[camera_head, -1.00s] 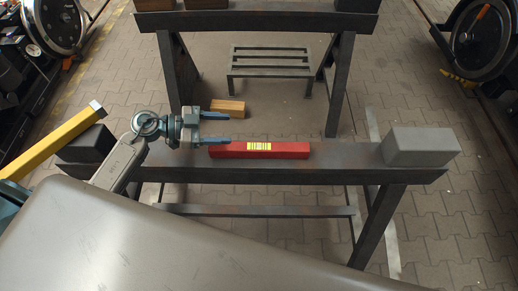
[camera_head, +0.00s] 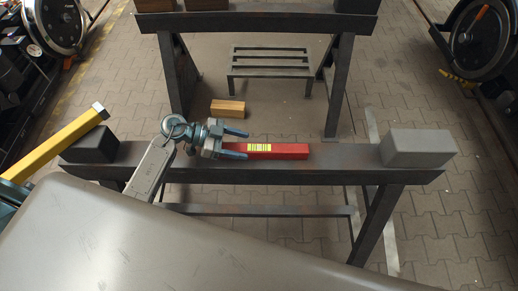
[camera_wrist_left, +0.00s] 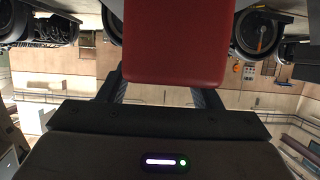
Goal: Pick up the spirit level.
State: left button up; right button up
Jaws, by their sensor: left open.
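The spirit level is a red bar (camera_head: 290,151) with a striped yellow label, lying lengthwise on the dark beam of the near trestle (camera_head: 335,170) in the head view. My left gripper (camera_head: 238,144) is open at the bar's left end, with one finger on the far side and one on the near side. The near finger hides part of that end. In the left wrist view the red bar (camera_wrist_left: 178,45) comes in from the top, between the open fingers of my left gripper (camera_wrist_left: 160,88). Whether the fingers touch it I cannot tell. My right gripper is not in view.
A black block (camera_head: 92,145) sits at the beam's left end and a grey block (camera_head: 417,148) at its right end. A wooden block (camera_head: 228,108) and a low slatted rack (camera_head: 270,63) stand behind. Another trestle (camera_head: 260,22) is farther back. Wheels (camera_head: 483,40) flank the paved floor.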

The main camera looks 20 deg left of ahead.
aim_at(253, 147)
pick_arm(q)
jog(key=x, duration=0.2)
jog(key=shift+d, duration=0.25)
jog(key=shift+w+d+f+p, duration=0.15)
jog(key=shift+d+f+p, duration=0.15)
jog(key=shift+d, duration=0.15)
jog(key=c, duration=1.3)
jog(key=shift+o, duration=0.2)
jog(key=shift+r, duration=0.1)
jog(key=shift+r, duration=0.1)
